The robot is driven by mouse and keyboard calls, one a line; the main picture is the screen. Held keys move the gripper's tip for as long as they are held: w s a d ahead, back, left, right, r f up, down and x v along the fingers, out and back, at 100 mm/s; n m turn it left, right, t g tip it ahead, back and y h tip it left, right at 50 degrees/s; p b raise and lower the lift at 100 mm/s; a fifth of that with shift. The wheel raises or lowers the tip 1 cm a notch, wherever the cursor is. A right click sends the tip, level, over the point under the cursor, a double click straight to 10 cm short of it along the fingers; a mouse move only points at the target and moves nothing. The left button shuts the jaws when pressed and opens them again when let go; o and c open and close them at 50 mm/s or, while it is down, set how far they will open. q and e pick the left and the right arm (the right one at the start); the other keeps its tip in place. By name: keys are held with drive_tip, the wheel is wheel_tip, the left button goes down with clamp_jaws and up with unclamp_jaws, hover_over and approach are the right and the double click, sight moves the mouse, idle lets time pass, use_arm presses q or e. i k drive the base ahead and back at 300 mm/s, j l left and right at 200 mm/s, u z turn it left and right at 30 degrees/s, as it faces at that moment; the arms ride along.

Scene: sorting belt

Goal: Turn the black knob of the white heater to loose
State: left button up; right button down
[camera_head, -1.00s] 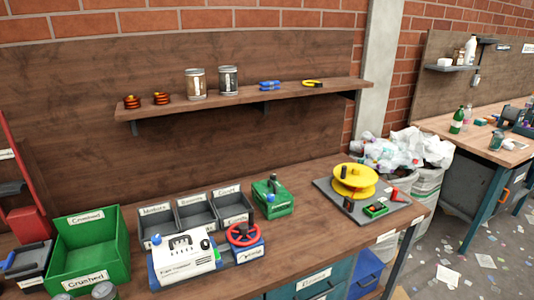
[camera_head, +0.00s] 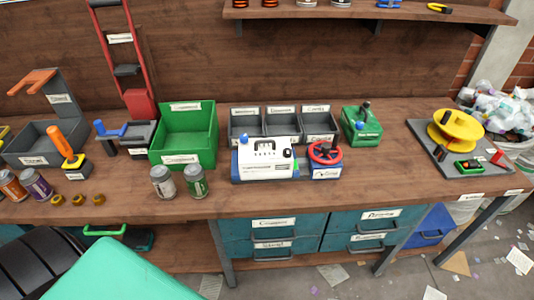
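The white heater (camera_head: 264,166) stands upright on the workbench near the middle, with a blue base and dark markings on its front. A dark arched part (camera_head: 264,146) shows on its upper front. A small blue knob (camera_head: 245,138) sits at its top left. I cannot make out clearly which part is the black knob, or its setting. Neither of my grippers is in view, and nothing touches the heater.
A red handwheel on a blue base (camera_head: 325,154) stands close to the heater's right. Grey labelled bins (camera_head: 281,137) are behind it. A green crate (camera_head: 183,162) and two cans (camera_head: 163,182) are to the left. The bench front before the heater is clear.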

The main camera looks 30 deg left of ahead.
sight(287, 152)
drive_tip(key=u, duration=0.85)
drive_tip(key=k+l+u, duration=0.2)
drive_tip(key=l, duration=0.2)
drive_tip(key=i, duration=0.1)
